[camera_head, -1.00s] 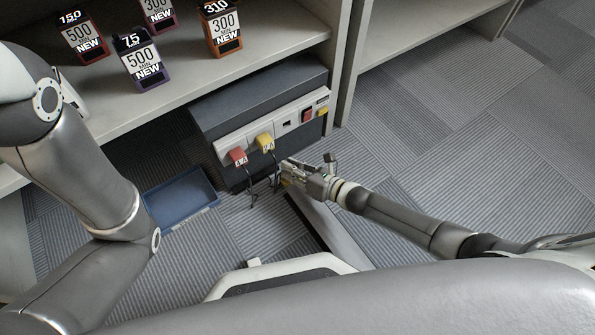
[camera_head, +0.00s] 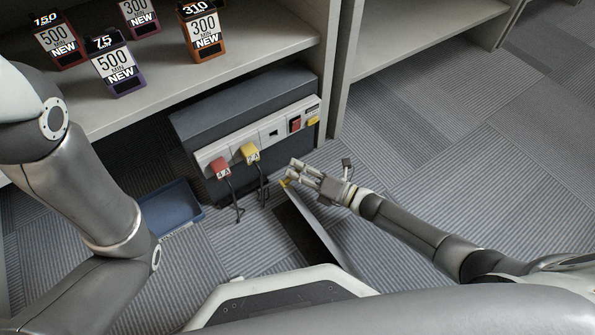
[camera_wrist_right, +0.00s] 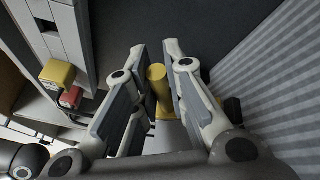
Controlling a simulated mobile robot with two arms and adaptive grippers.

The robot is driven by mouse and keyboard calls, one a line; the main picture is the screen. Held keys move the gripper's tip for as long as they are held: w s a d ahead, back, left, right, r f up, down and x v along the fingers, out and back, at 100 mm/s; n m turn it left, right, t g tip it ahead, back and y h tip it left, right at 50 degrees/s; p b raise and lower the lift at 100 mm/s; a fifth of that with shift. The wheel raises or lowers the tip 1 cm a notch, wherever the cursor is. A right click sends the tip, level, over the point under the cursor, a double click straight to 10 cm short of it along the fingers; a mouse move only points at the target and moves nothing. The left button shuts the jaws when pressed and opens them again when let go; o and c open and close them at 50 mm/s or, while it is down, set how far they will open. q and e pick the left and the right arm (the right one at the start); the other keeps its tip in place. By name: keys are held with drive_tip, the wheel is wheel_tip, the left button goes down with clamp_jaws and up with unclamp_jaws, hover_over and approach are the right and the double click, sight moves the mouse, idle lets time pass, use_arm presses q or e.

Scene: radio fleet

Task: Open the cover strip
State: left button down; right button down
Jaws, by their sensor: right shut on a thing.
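The cover strip (camera_head: 332,241) is a long grey panel on the floor in front of the box, standing tilted up on edge. A long dark area (camera_head: 297,232) shows along its left side; I cannot tell whether it is a channel or the strip's underside. A yellow knob (camera_head: 285,183) is at its far end. My right gripper (camera_head: 288,172) is at that end, shut on the yellow knob (camera_wrist_right: 158,85), which stands between the fingers in the right wrist view. My left arm crosses the left of the head view; its gripper is out of view.
A dark box (camera_head: 250,100) with a white socket panel stands behind, with a red plug (camera_head: 220,168) and a yellow plug (camera_head: 250,153) whose cables hang near my right gripper. A blue tray (camera_head: 170,208) lies left. Labelled packs stand on the shelf above. Carpet at right is free.

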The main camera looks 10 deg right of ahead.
drive_tip(key=shift+d, duration=0.1)
idle(0.3)
drive_tip(key=c, duration=1.5)
unclamp_jaws()
drive_tip(key=shift+o, duration=0.2)
drive_tip(key=v, duration=1.2)
drive_tip(key=shift+f, duration=0.15)
